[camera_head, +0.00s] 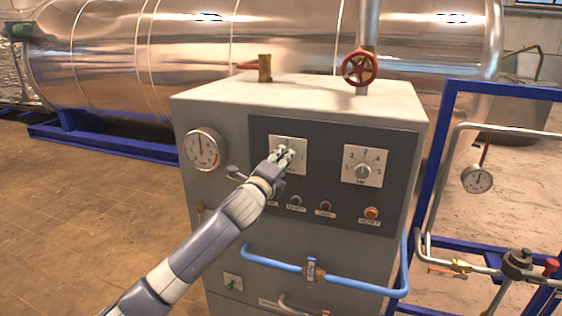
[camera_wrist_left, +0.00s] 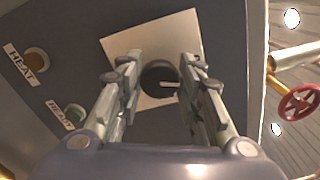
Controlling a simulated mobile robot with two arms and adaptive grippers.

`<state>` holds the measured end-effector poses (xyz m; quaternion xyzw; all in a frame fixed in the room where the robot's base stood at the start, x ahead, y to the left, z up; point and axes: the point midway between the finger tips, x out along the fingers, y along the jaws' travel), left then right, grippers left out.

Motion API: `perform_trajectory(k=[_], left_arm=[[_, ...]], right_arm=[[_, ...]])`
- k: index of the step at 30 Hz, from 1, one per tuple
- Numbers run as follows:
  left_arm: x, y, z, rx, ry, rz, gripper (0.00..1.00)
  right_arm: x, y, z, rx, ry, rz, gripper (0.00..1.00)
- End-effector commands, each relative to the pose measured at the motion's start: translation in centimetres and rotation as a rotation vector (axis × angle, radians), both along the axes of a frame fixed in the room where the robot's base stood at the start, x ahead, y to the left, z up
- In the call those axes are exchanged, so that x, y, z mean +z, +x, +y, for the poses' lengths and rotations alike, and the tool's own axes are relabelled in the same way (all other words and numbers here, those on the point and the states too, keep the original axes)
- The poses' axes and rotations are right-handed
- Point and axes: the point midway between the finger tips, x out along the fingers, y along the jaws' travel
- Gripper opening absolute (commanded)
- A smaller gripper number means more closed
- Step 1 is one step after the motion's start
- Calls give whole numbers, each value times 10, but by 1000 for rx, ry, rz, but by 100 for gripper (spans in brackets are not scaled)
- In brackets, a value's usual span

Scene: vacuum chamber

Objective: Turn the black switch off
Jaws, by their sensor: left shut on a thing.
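The black switch (camera_wrist_left: 157,74) is a round dark knob with a light pointer mark on a white square plate (camera_wrist_left: 150,45). In the head view the plate (camera_head: 300,147) is at the upper left of the dark panel, and my gripper hides most of the knob. My left gripper (camera_head: 283,157) is at this plate. In the wrist view its two fingers (camera_wrist_left: 158,85) stand on either side of the knob, shut on it. My right gripper is in neither view.
A second dial (camera_head: 362,169) is to the right on the panel. Lamps (camera_head: 371,213) line up below, including HEAT (camera_wrist_left: 37,61) and READY (camera_wrist_left: 75,112). A gauge (camera_head: 203,149) is at the left, a red valve wheel (camera_head: 359,68) above, and a blue pipe (camera_head: 350,284) below.

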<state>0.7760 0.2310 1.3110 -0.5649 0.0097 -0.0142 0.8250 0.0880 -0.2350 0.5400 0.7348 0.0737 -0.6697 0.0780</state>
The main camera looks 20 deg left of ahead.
Motion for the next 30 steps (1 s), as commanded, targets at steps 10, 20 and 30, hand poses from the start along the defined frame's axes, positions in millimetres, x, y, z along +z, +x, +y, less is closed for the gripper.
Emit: perform_trajectory(k=[10,20,30], left_arm=[[-1,0,1,1,-256,8,10],[-1,0,1,1,-370,12,10],[-1,0,1,1,-387,13,10]], right_arm=[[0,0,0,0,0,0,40],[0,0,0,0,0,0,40],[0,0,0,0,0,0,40]])
